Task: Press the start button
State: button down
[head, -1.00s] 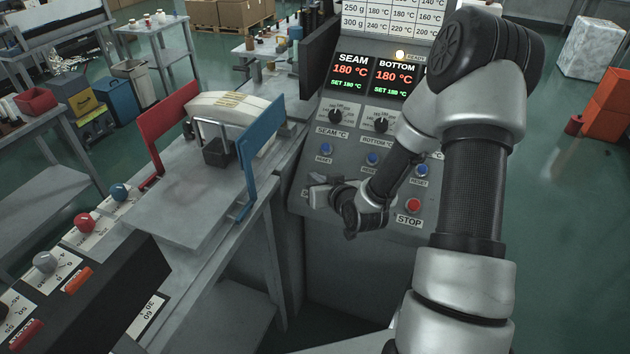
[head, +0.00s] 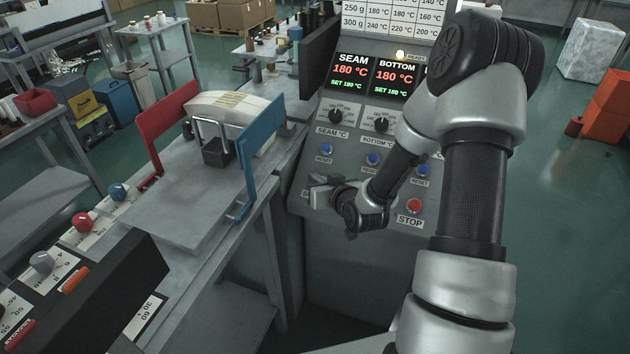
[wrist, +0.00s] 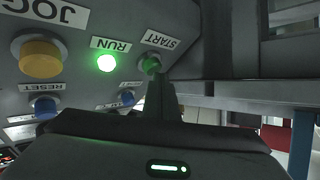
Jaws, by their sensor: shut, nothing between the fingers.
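The start button (wrist: 150,64) is a green button under the START label (wrist: 159,39) in the wrist view. My gripper (wrist: 163,84) is shut and empty, with its tips right at the button and covering part of its edge. I cannot tell whether they touch it. Next to it the RUN lamp (wrist: 107,63) is lit bright green. In the head view my gripper (head: 322,191) is at the lower left of the control panel (head: 345,215) and hides the start button there.
A red STOP button (head: 413,205) is right of my gripper. Blue RESET buttons (head: 326,150) sit above. A yellow JOG button (wrist: 40,58) shows in the wrist view. The forming table (head: 190,205), with red (head: 160,135) and blue (head: 258,150) plates, stands left of the panel.

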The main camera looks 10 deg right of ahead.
dwell(0.4)
jog(key=shift+s+a+r+p, duration=0.3)
jog(key=shift+s+r, duration=0.15)
jog(key=shift+r, duration=0.25)
jog(key=shift+s+a+r+p, duration=0.25)
jog(key=shift+s+r+p, duration=0.15)
jog(key=shift+r, duration=0.3)
jog(key=shift+s+a+r+p, duration=0.3)
jog(key=shift+s+r, duration=0.1)
jog(key=shift+r, duration=0.25)
jog(key=shift+s+a+r+p, duration=0.3)
jog(key=shift+s+r, duration=0.1)
jog(key=shift+r, duration=0.3)
jog(key=shift+d, duration=0.1)
